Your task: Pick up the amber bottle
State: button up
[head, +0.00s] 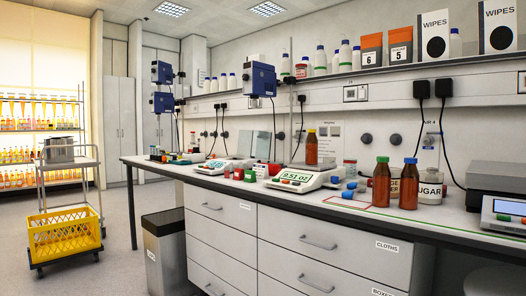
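Three amber bottles stand upright on the lab bench (270,192) in the head view. One with a green cap (381,187) and one with a blue cap (408,188) stand side by side at the right, near the front edge. My gripper is not in view.
A balance (500,180) and a display unit (504,216) are at the far right. A grey bin (164,254) and a cart with a yellow crate (64,243) stand left; floor between is clear.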

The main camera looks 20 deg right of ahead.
aim_at(311, 144)
jog(key=u, duration=0.7)
jog(key=i, duration=2.45)
jog(key=z, duration=1.15)
jog(key=i, duration=0.8)
jog(key=z, duration=1.05)
jog(key=i, duration=0.2)
jog(key=z, duration=0.25)
